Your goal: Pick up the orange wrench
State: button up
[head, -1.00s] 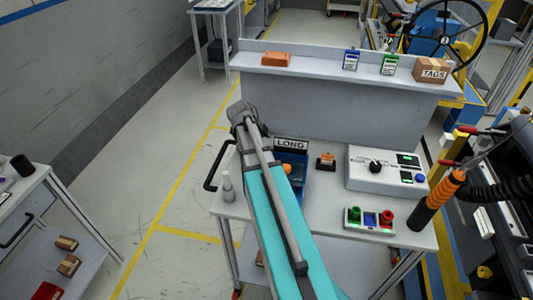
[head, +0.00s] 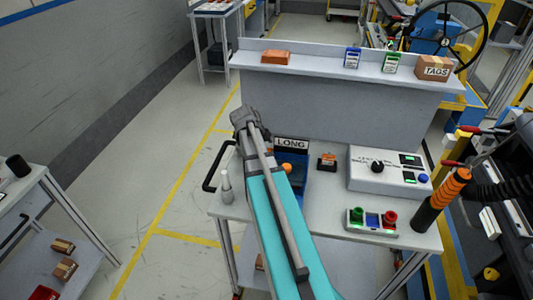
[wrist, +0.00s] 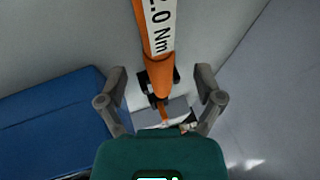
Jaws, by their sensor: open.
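The orange wrench (wrist: 157,45) shows in the wrist view, with a white label reading ".0 Nm" and a dark lower end. It runs from the top edge down to between my gripper's fingers (wrist: 160,84). My gripper is open, with one finger on each side of the wrench's dark end and a visible gap on both sides. Whether the wrench lies at the same depth as the fingertips I cannot tell. In the head view my arm hides the gripper, and I cannot make out the wrench for certain.
A blue bin (head: 294,188) labelled LONG stands on the workbench (head: 330,205), partly behind my arm. A small orange and black item (head: 327,162), a white control box (head: 385,172) and a button box (head: 371,222) stand to its right. An orange-black tool (head: 440,200) stands at the right edge.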

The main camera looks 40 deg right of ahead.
jog(key=shift+b+x, duration=0.95)
jog(key=shift+x, duration=0.45)
grip_shut()
